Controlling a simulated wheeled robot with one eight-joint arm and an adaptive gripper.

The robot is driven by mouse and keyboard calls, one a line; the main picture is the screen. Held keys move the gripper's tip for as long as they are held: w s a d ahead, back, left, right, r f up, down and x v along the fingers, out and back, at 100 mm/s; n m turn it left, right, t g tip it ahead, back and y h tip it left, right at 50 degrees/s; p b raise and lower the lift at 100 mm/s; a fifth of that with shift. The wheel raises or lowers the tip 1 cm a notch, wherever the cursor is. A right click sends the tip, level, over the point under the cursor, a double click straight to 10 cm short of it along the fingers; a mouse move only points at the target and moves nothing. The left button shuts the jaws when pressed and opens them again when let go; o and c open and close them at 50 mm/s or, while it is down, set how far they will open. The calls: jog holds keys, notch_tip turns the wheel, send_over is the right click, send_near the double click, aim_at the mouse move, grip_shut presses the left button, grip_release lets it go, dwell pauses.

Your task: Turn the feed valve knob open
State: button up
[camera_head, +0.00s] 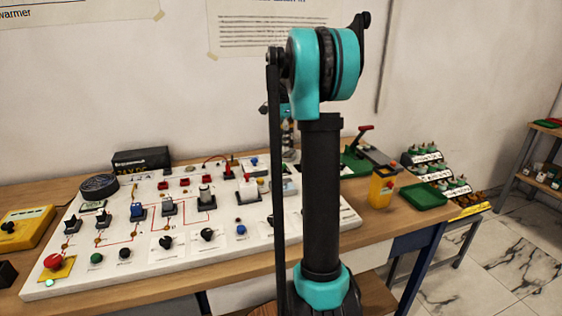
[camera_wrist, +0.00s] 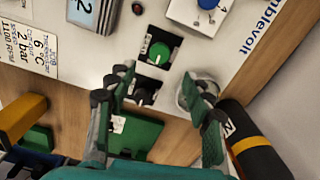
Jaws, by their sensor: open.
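No readable label marks the feed valve, so I cannot tell which knob it is. In the wrist view a green round knob (camera_wrist: 159,52) with a white pointer line sits on a black square plate on the white board. A black knob (camera_wrist: 144,92) sits just below it, near the board's edge. My gripper (camera_wrist: 157,79) is open, its fingers apart on either side of the black knob, with nothing held. I cannot tell how far above the board they are. In the head view my arm hides the gripper and the board's right part.
The white board (camera_head: 62,287) carries several knobs, switches and a red mushroom button (camera_head: 53,261). A yellow device (camera_head: 382,186) and a green tray (camera_head: 425,197) stand to its right. In the wrist view a pale rounded object (camera_wrist: 184,91) is beside the right finger, near a black cylinder (camera_wrist: 262,150).

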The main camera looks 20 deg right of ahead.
aim_at(281, 163)
notch_tip(281, 163, down, 8)
jog(key=shift+f, duration=0.25)
jog(key=shift+c, duration=0.3)
jog(key=c, duration=1.1)
